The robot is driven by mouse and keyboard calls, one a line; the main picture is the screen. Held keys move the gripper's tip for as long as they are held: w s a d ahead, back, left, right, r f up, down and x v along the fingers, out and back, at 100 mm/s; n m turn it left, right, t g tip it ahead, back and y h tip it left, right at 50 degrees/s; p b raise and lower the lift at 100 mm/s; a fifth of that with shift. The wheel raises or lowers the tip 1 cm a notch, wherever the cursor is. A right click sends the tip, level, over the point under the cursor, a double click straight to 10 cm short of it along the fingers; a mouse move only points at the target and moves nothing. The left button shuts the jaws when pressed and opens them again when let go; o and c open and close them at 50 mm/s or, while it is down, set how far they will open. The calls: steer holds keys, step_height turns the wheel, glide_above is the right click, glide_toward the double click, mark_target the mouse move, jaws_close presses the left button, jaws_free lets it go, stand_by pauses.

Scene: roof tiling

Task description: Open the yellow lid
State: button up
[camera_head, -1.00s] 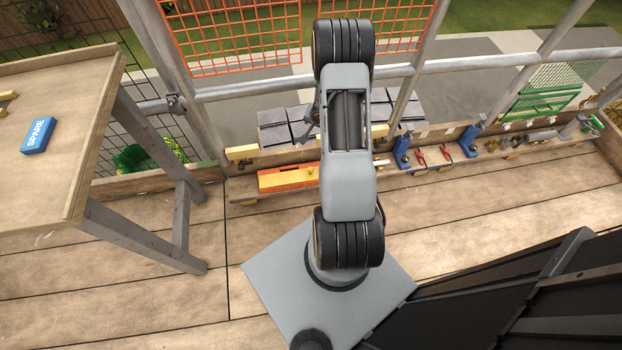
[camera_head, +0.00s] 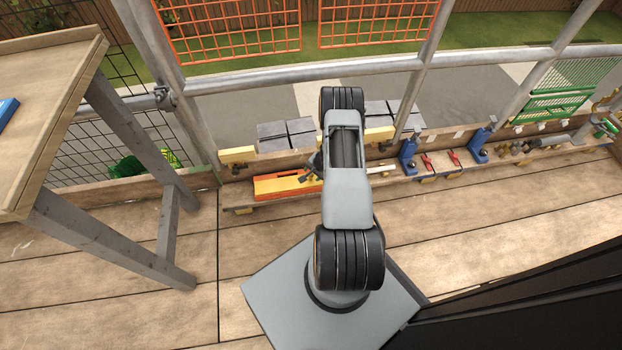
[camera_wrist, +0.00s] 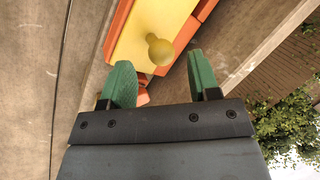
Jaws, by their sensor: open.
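The yellow lid (camera_head: 284,185) lies on an orange box (camera_head: 262,195) on the low shelf at the foot of the railing. In the wrist view the yellow lid (camera_wrist: 140,30) carries a round yellow knob (camera_wrist: 160,50). My gripper (camera_wrist: 160,72) is open, its two green fingers apart. The knob shows between and just beyond the fingertips, and no contact is visible. In the head view my arm hides part of the box's right end, and my gripper (camera_head: 314,168) is only partly seen there.
Grey tiles (camera_head: 286,133) stand behind the shelf. Blue clamps (camera_head: 480,140) and red-handled tools (camera_head: 428,162) lie to the right along it. A wooden table (camera_head: 50,120) stands at the left. The plank floor in front of the shelf is mostly clear.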

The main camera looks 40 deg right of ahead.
mark_target(311, 175)
steer(key=shift+b+x, duration=0.75)
steer(key=shift+x, duration=1.15)
steer(key=shift+c, duration=0.3)
jaws_close()
